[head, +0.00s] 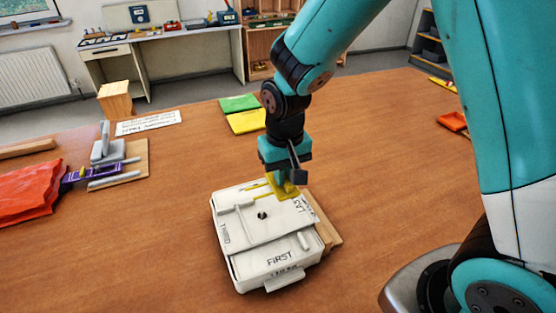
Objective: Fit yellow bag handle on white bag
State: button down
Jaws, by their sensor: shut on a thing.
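The white bag (262,262) is a squarish white pack on the wooden table, in the middle of the head view. It has dark lettering, "FIRST" on its front part, and a small dark round spot on top. My gripper (285,183) is above the bag's back right part. It is shut on the yellow bag handle (287,189), which is partly hidden by the jaws. The handle is low over the bag's top; I cannot tell whether it touches. Thin yellow marks or parts show on the bag just left of the gripper.
A wooden block (328,234) lies against the bag's right side. Green (239,103) and yellow (247,121) flat pieces lie behind. A red bag (28,190) and a board with grey parts (118,160) are at left. The table's front left is clear.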

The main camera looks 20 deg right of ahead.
jog(key=b, duration=0.5)
send_over(285, 209)
jog(key=shift+w+a+f, duration=0.1)
jog(key=shift+f, duration=2.65)
jog(key=shift+f+b, duration=0.45)
jog(key=shift+f, duration=0.5)
jog(key=shift+f, duration=0.25)
jog(key=c, duration=1.1)
grip_release()
jog(key=shift+o, duration=0.2)
jog(key=shift+r, duration=0.1)
jog(key=shift+r+p, duration=3.2)
jog(key=shift+r, duration=0.3)
